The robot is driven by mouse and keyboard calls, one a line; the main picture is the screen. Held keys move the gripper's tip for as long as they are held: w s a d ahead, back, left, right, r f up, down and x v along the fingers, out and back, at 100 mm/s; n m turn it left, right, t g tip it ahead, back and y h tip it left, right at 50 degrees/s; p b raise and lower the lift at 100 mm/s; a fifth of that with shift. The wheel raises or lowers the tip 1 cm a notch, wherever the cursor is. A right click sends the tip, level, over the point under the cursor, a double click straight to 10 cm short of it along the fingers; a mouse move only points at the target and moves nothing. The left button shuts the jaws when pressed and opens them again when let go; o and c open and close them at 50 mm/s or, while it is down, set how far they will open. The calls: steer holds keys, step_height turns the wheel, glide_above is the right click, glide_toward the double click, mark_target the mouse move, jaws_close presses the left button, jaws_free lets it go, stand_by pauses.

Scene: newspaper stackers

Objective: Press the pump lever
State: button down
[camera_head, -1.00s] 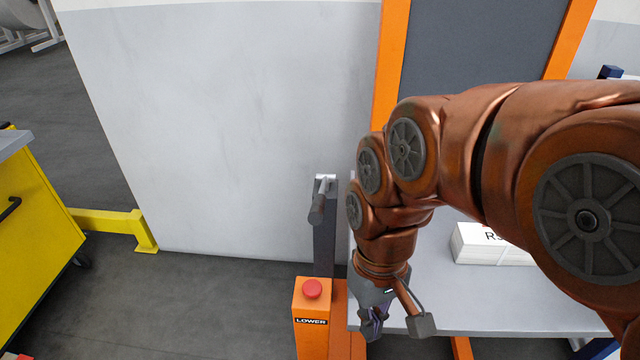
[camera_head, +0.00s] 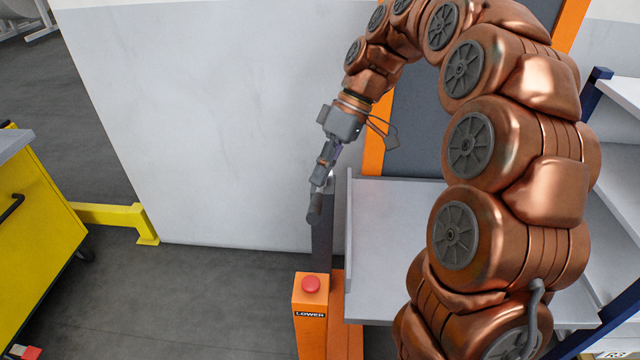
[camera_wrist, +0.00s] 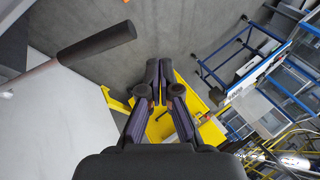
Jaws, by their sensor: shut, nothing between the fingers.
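The pump lever has a dark round grip (camera_head: 315,208), which sticks out from a dark grey post (camera_head: 322,240) behind the orange pedestal. In the wrist view the lever's black grip (camera_wrist: 97,42) and its pale metal rod lie at the upper left, beside my fingers with a gap in that picture. My gripper (camera_head: 320,180) is shut and empty, pointing down at the top of the lever. It covers the lever's upper end in the head view, and I cannot tell there whether it touches. Its closed fingertips (camera_wrist: 160,65) show in the wrist view.
An orange pedestal with a red button (camera_head: 311,284) labelled LOWER stands below the lever. A grey lift table (camera_head: 385,215) is to its right, partly behind my arm. A white wall panel (camera_head: 200,120) stands behind. A yellow cart (camera_head: 35,230) is at far left.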

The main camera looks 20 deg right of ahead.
steer(key=w+d+n+y+p, duration=0.2)
steer(key=w+d+n, duration=0.1)
steer(key=w+d, duration=0.5)
steer(key=shift+w+r+t, duration=0.4)
steer(key=shift+w+r, duration=0.05)
steer(key=shift+w, duration=0.3)
steer(key=shift+d, duration=0.1)
steer(key=b, duration=0.6)
glide_above(320, 200)
steer(key=w, duration=0.2)
steer(key=shift+s+f, duration=0.15)
steer(key=shift+f, duration=1.7)
steer(key=shift+s+f, duration=0.1)
steer(key=shift+f, duration=1.75)
steer(key=shift+s+f+p, duration=0.1)
steer(key=shift+s+f, duration=0.2)
steer(key=shift+f, duration=0.3)
steer(key=shift+s+f+p, duration=0.15)
steer(key=shift+s+f, duration=0.1)
steer(key=shift+f, duration=0.35)
steer(key=shift+s+f+p, duration=0.1)
steer(key=shift+s+f, duration=0.2)
steer(key=shift+f, duration=0.3)
